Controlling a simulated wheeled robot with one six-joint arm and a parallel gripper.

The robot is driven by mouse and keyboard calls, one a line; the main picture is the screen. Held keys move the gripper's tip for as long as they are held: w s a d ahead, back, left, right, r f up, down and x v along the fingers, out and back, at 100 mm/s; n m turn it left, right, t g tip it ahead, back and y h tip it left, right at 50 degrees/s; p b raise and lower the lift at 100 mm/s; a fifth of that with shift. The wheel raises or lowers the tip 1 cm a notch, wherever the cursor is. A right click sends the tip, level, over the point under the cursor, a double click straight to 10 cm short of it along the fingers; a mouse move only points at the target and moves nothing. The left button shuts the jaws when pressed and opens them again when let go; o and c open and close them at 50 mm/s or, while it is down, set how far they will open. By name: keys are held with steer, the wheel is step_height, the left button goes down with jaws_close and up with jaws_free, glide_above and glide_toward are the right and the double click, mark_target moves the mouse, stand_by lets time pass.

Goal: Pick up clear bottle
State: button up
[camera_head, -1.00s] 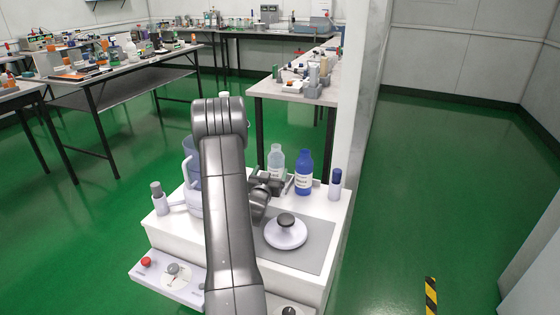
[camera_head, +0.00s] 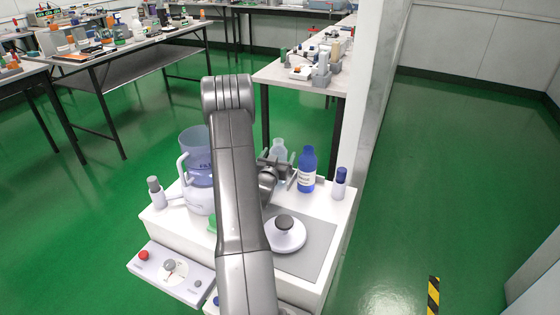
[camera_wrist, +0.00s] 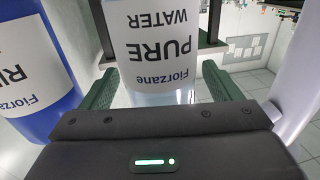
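The clear bottle (camera_head: 279,147) stands at the back of the white bench top in the head view, its lower part hidden behind my gripper (camera_head: 279,171). In the wrist view the clear bottle (camera_wrist: 158,45) shows its "Fiorzane PURE WATER" label upside down. It lies between the two green-padded fingers of my gripper (camera_wrist: 163,88). The fingers are spread, and a gap shows between the bottle and the right finger. I cannot tell if the left finger touches it.
A blue bottle (camera_head: 307,168) stands close on the right; it also shows at the left in the wrist view (camera_wrist: 38,75). A white blue-capped bottle (camera_head: 340,184), a round white device (camera_head: 285,236) and a bluish jug (camera_head: 197,150) share the bench top.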

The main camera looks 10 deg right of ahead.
steer(key=c, duration=1.4)
steer(key=shift+r, duration=0.15)
